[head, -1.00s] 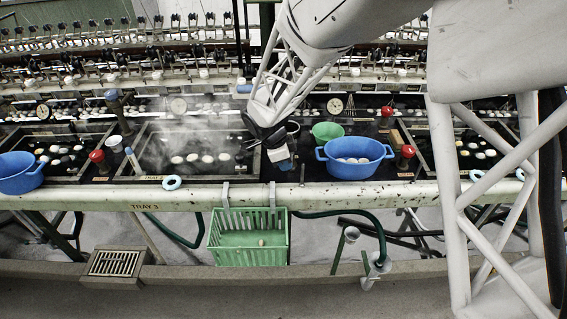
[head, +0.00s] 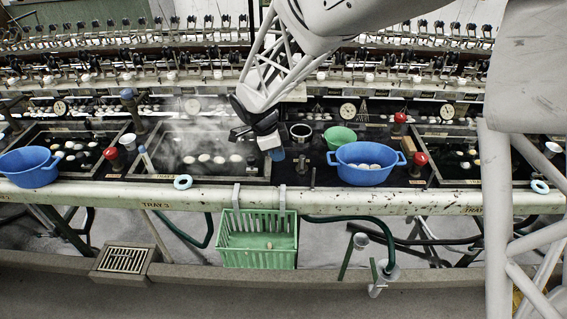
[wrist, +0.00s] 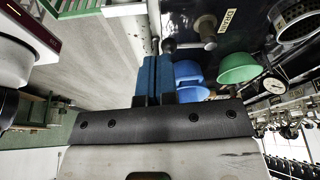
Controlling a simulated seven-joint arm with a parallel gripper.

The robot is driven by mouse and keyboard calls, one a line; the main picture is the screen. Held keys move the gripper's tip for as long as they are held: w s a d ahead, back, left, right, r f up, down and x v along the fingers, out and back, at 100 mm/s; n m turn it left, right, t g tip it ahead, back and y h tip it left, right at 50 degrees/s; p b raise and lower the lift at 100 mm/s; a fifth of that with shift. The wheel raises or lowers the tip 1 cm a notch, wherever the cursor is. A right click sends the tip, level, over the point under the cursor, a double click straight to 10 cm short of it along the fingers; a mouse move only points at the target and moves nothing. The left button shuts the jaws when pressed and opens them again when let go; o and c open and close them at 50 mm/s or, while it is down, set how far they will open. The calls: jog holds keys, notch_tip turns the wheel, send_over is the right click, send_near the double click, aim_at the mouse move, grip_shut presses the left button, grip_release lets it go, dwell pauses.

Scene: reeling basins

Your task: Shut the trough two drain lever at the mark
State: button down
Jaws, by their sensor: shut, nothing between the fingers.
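My gripper (head: 276,153) is shut and empty, its blue fingers pointing down above the dark top between the steaming trough and the blue basin. In the wrist view the blue fingers (wrist: 153,72) lie together. A small dark upright lever (head: 302,168) stands just right of the fingertips, apart from them in the head view. In the wrist view a dark round knob (wrist: 168,46) shows just past the fingertips; contact cannot be told.
A blue basin (head: 362,176), green bowl (head: 339,137) and metal cup (head: 302,133) stand right of the gripper. Red-knobbed posts (head: 420,159) (head: 112,154) rise beside the troughs. A green basket (head: 258,253) hangs below the front rail (head: 400,201).

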jog(key=shift+v, duration=2.2)
